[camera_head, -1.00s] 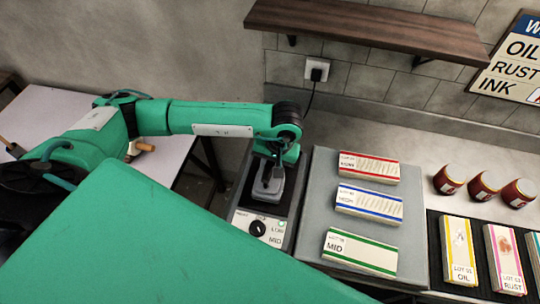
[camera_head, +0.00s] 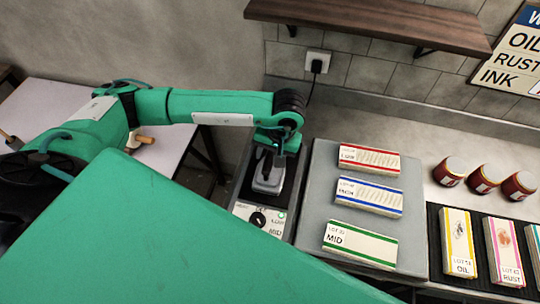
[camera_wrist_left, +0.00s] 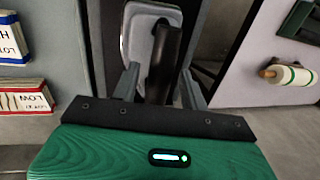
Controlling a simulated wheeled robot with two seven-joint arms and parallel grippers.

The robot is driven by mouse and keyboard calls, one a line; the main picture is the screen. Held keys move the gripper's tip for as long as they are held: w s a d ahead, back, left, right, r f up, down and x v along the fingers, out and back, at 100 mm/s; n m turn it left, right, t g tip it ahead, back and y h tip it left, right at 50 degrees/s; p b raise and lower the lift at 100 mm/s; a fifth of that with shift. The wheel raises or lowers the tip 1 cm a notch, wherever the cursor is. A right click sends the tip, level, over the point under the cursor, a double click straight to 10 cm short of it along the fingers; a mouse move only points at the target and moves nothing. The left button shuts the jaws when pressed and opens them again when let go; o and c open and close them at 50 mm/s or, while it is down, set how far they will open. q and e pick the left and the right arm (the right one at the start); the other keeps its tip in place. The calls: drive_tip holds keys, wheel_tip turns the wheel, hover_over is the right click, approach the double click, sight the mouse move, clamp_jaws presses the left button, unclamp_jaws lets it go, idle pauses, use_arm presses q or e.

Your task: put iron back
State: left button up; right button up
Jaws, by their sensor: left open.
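The iron (camera_head: 268,179), a small grey-plated tool with a dark handle, sits on its dark stand (camera_head: 254,187) at the left end of the bench. The stand's front panel (camera_head: 258,219) has a black dial and printed labels. My left gripper (camera_head: 273,155) is open just above the iron. In the left wrist view the iron's plate (camera_wrist_left: 137,35) and dark handle (camera_wrist_left: 162,62) show. The handle lies between the spread fingers of my left gripper (camera_wrist_left: 160,88), with gaps beside it. My right gripper is out of view.
Right of the stand, a grey mat (camera_head: 322,198) holds red, blue and green labelled blocks. Several more labelled blocks and red jars (camera_head: 484,178) stand further right. A wall shelf (camera_head: 370,28) hangs behind. A pale side table (camera_head: 60,100) stands left, across a gap.

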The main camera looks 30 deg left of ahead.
sight(277, 169)
use_arm(q)
wheel_tip(277, 169, up, 11)
drive_tip(key=d+b, duration=0.2)
drive_tip(key=b, duration=0.2)
drive_tip(key=shift+w, duration=0.25)
drive_tip(key=shift+f, duration=0.15)
